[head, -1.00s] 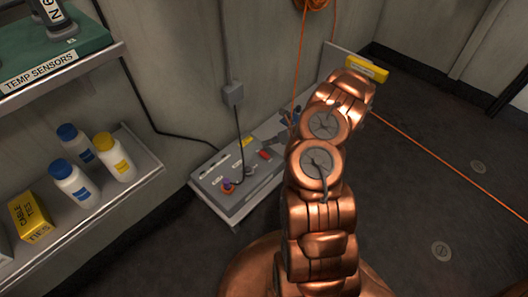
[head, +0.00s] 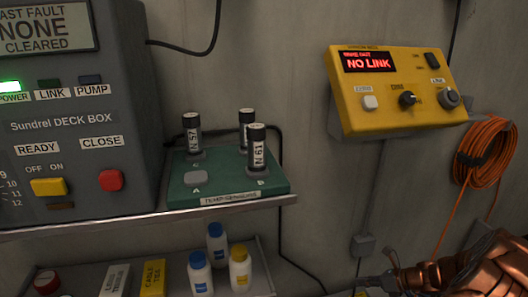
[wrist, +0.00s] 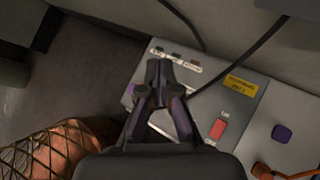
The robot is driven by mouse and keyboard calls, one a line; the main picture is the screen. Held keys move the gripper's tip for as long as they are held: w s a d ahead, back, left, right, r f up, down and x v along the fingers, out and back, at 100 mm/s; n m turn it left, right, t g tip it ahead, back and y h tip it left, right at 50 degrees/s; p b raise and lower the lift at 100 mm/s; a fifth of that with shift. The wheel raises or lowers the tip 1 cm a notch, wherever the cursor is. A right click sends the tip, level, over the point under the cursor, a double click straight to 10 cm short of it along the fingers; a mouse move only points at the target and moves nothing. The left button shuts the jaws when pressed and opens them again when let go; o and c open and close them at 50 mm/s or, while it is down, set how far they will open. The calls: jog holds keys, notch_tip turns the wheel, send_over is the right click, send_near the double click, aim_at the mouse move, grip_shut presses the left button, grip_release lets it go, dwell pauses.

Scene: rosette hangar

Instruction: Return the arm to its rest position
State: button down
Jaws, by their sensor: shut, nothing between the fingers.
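My copper arm (head: 485,268) shows at the lower right of the head view, mostly cut off by the frame. In the wrist view my gripper (wrist: 159,68) is shut and empty, its dark fingertips together. It is over or in front of a grey panel (wrist: 243,107) with a red button, a purple square and a yellow label. How far the fingertips are from the panel I cannot tell. Another copper part of my body (wrist: 55,150) shows at the lower left.
A grey deck box (head: 80,130) and a green sensor tray (head: 185,197) stand on the shelf. Bottles (head: 240,268) and a yellow box (head: 153,278) sit below. A yellow unit reading NO LINK (head: 395,118) and an orange cable coil (head: 484,152) are on the wall.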

jog(key=s+a+r+n+g+p, duration=0.2)
jog(key=s+a+r+n+p, duration=0.15)
jog(key=a+r, duration=0.4)
jog(key=s+a+r+n+g+p, duration=0.1)
jog(key=s+a+r+n+p, duration=0.25)
jog(key=r, duration=0.65)
jog(key=s+a+r+n+g+p, duration=0.1)
jog(key=a+r+n+g+p, duration=0.1)
jog(key=a+r+n, duration=0.55)
jog(key=s+a+r+n+g+h+p, duration=0.1)
jog(key=s+r+n+g+h+p, duration=0.2)
jog(key=s+r+p, duration=0.5)
jog(key=s+a+r+n+h+p, duration=0.2)
jog(key=s+r+n+p, duration=0.3)
jog(key=s+r, duration=0.7)
jog(key=s+d+r+n+h+p, duration=0.4)
jog(key=s+d+r+n+p, duration=0.2)
jog(key=s+r, duration=0.4)
jog(key=shift+s+d+n, duration=0.15)
jog(key=shift+s+n, duration=0.2)
jog(key=shift+s, duration=0.5)
